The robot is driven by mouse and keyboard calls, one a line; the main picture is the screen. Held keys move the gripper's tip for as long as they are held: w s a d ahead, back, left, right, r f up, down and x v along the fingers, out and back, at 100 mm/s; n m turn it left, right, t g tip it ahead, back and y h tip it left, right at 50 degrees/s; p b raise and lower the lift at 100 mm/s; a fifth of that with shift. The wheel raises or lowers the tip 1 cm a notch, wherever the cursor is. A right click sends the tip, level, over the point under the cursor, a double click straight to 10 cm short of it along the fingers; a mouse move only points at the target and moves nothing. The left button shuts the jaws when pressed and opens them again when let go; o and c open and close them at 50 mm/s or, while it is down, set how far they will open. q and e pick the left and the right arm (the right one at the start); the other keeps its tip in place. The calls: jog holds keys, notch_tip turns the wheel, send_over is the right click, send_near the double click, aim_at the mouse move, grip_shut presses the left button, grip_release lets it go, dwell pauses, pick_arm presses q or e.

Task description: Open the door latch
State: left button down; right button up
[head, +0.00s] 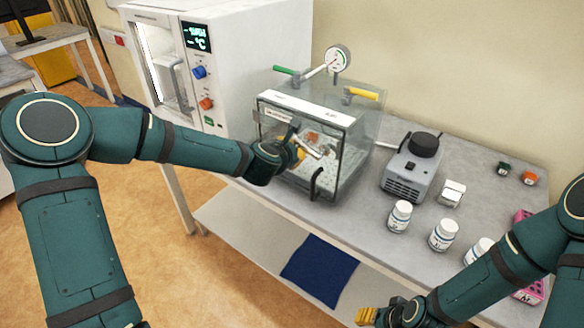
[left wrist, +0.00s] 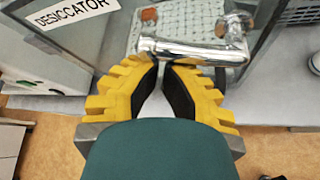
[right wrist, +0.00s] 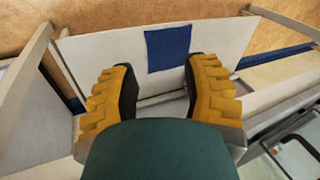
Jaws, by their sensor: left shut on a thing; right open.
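The desiccator (head: 310,120) is a clear box on the bench with a white top strip on its front; its "DESICCATOR" label (left wrist: 66,14) shows in the left wrist view. The door latch (head: 314,149) is a chrome lever on the front, seen close in the left wrist view (left wrist: 190,48). My left gripper (head: 298,152) is at the door front, its yellow fingers closed on the latch bar; the fingertips partly hide the grip. A black door handle (head: 316,184) sits below. My right gripper (head: 366,316) is open and empty, low in front of the bench, away from the desiccator.
A white oven (head: 225,60) stands left of the desiccator. A gauge (head: 337,58) and green and yellow valve handles are on top. A grey pump (head: 411,168) and white bottles (head: 400,215) stand to the right. A blue cloth (head: 318,270) lies on the lower shelf.

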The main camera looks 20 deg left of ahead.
pick_arm(q)
jog(key=s+d+r+m+t+y+b, duration=0.1)
jog(key=d+r+m+t+y+b, duration=0.3)
jog(key=m+b, duration=0.3)
jog(key=shift+r+b, duration=0.85)
jog(key=shift+b, duration=1.75)
pick_arm(e)
notch_tip(320, 180, down, 13)
jog(key=s, duration=0.1)
jog(key=shift+a+g, duration=0.25)
jog(key=shift+g, duration=0.05)
pick_arm(q)
jog(key=shift+d, duration=0.1)
pick_arm(e)
jog(key=shift+s+f, duration=0.1)
jog(key=shift+f, duration=0.1)
pick_arm(q)
jog(key=s+a+b, duration=0.1)
jog(key=s+a, duration=0.1)
jog(key=s, duration=0.7)
jog(key=shift+s, duration=0.2)
pick_arm(e)
jog(key=shift+s+a+f, duration=0.4)
jog(key=shift+s+a, duration=0.1)
jog(key=shift+a, duration=0.15)
